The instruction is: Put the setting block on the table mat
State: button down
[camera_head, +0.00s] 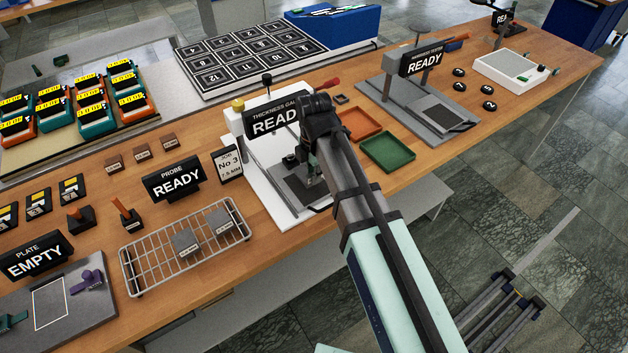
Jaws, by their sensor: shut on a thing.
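My gripper (313,178) is low over the white-based thickness gauge (259,172), beside its upright and above the dark plate (297,192) on its base. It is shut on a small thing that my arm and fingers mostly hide. I cannot tell from this view whether that is the setting block, or whether it touches the plate. A small dark square (341,99) lies on the wooden table behind the gauge. I cannot tell whether it is the table mat.
The gauge's READY sign (272,121) stands close to my wrist. An orange tray (358,125) and a green tray (388,152) lie to the right. A wire rack (150,262) with two grey blocks stands at front left. Another READY press (425,85) stands farther right.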

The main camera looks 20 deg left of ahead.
jog(key=shift+f+p, duration=0.45)
jog(key=shift+f, duration=1.5)
jog(key=shift+f, duration=0.15)
jog(key=c, duration=1.2)
grip_release()
notch_tip(320, 180, up, 12)
jog(key=b, duration=0.2)
jog(key=shift+b, duration=0.3)
jog(key=shift+r, duration=0.2)
